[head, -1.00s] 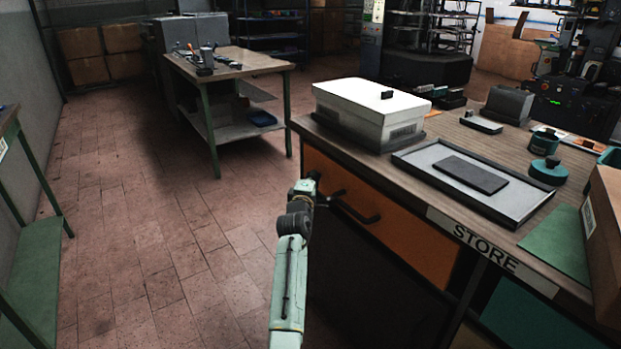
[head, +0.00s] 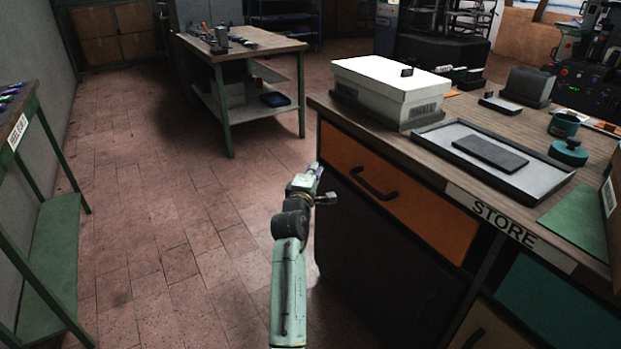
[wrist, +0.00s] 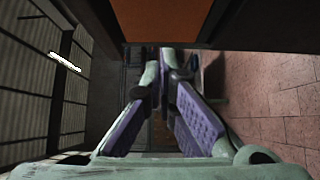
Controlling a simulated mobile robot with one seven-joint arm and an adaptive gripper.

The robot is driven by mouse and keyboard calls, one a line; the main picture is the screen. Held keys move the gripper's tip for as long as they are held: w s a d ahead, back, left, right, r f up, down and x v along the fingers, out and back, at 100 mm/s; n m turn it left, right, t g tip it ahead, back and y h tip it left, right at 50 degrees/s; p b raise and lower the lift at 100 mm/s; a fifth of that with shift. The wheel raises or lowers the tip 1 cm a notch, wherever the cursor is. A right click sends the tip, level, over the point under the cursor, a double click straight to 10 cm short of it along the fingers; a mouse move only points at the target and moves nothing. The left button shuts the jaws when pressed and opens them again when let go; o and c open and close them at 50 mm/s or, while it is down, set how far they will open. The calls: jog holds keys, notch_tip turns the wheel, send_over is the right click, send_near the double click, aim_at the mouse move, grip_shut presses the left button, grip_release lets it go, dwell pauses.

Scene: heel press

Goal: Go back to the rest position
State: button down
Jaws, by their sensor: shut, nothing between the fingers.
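My arm reaches forward in the lower middle of the head view. My gripper (head: 318,180) is at its far end, left of the orange drawer (head: 388,188) of the STORE bench and apart from its dark handle. The wrist view shows my gripper (wrist: 165,75) with purple-padded fingers that converge toward their tips. It is shut and holds nothing. The orange drawer front (wrist: 162,20) shows at the top of the wrist view. The drawer looks closed in the head view.
On the STORE bench (head: 445,143) stand a white lidded box (head: 385,88), a grey tray (head: 540,178) with a dark slab, and teal parts. A workbench (head: 250,45) stands behind, and a green-legged table (head: 30,110) at left. The tiled floor (head: 150,220) between them is clear.

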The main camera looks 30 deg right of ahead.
jog(key=shift+v, duration=1.45)
